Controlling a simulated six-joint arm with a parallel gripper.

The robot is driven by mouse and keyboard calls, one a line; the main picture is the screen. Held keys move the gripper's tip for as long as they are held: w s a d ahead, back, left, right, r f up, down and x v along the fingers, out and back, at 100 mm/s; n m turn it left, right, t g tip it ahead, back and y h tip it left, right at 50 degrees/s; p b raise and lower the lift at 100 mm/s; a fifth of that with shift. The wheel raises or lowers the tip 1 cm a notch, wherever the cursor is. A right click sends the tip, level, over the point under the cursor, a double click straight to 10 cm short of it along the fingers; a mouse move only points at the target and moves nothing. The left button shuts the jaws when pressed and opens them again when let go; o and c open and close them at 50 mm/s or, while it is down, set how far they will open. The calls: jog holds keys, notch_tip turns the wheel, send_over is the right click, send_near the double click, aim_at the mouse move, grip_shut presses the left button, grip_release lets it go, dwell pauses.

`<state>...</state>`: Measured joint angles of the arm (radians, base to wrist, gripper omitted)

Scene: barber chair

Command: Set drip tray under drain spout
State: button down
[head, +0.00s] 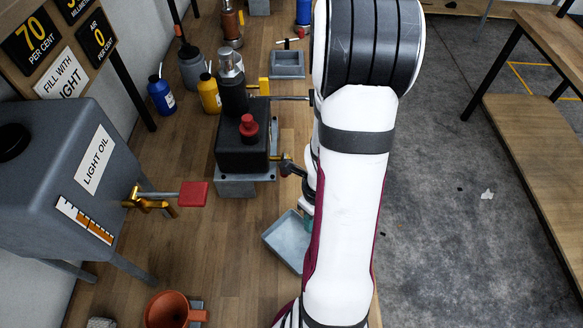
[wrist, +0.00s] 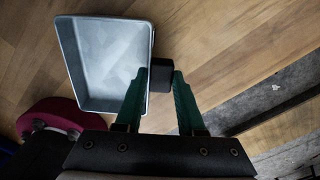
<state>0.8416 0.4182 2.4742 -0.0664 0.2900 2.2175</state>
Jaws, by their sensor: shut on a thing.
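The drip tray is a shallow, pale grey-blue rectangular pan, empty, in the head view (head: 283,241) just left of my arm. It also fills the upper left of the wrist view (wrist: 100,60). My gripper (wrist: 160,77) has its green fingers on either side of the tray's dark handle block (wrist: 160,66) and is shut on it. In the head view my arm hides most of the gripper. A dark spout-like fitting (head: 292,168) sticks out right from the black block's base, beyond the tray; I cannot tell if it is the drain spout. The tray is not beneath it.
A black unit with a red knob (head: 248,128) stands on a grey base. At left is a light oil tank (head: 90,170) with a brass, red-handled tap (head: 155,202). An orange funnel-like cup (head: 168,310) stands in front. Bottles and another grey tray (head: 287,66) are farther back.

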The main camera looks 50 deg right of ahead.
jog(key=w+d, duration=0.8)
jog(key=w+d+f, duration=0.1)
jog(key=w+d, duration=0.2)
jog(key=d, duration=0.1)
jog(key=shift+w, duration=0.4)
jog(key=shift+f, duration=0.2)
jog(key=c, duration=0.5)
grip_release()
jog(key=shift+f, duration=0.15)
